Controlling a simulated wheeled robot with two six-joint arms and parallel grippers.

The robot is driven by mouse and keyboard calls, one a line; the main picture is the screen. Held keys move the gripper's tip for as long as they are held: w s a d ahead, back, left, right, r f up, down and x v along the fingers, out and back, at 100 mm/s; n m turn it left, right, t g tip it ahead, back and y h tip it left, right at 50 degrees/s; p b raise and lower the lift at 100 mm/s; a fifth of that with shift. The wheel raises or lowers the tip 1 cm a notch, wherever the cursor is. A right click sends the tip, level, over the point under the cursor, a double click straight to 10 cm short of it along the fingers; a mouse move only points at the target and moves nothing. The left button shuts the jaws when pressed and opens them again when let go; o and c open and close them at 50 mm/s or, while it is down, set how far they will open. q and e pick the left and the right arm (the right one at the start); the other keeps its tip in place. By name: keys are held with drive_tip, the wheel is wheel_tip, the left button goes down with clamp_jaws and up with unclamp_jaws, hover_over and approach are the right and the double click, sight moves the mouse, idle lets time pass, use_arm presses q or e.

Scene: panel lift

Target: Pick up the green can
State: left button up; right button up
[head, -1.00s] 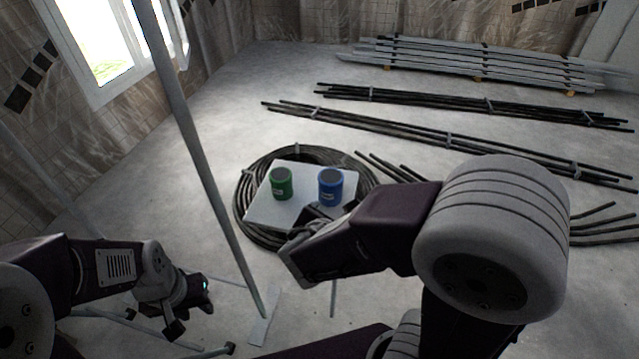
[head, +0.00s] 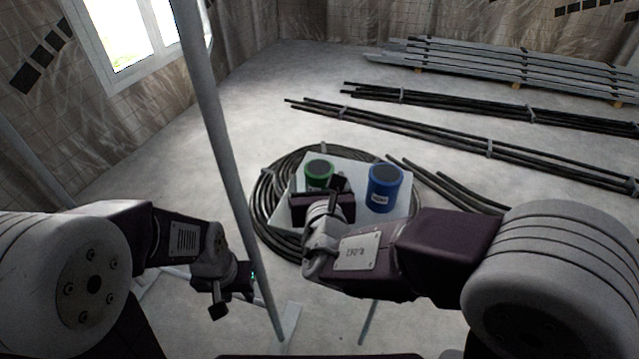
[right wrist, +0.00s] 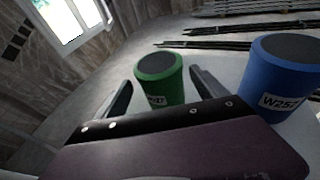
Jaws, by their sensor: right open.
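The green can (head: 319,172) stands upright on a white board (head: 284,213); its lower part is hidden by my right gripper in the head view. The right wrist view shows the green can (right wrist: 160,80) upright in the gap between the two fingers of my right gripper (right wrist: 162,88). The jaws are open, with space on both sides of the can. In the head view my right gripper (head: 322,190) is on the near side of the can. My left gripper (head: 236,292) is apart from the can, low at the left, with its fingers apart and empty.
A blue can (head: 385,188) stands close to the right of the green can on the same board. A black cable coil (head: 268,190) lies around the board. A slanted grey pole (head: 215,120) rises between my arms. Rod bundles (head: 420,133) lie behind.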

drive_tip(key=b+x, duration=0.1)
drive_tip(key=x, duration=0.3)
drive_tip(key=shift+w+d, duration=0.1)
drive_tip(key=shift+w, duration=0.15)
drive_tip(key=shift+r, duration=0.1)
drive_tip(key=c, duration=1.7)
drive_tip(key=shift+o, duration=0.2)
wheel_tip(320, 180, up, 18)
drive_tip(key=p, duration=1.1)
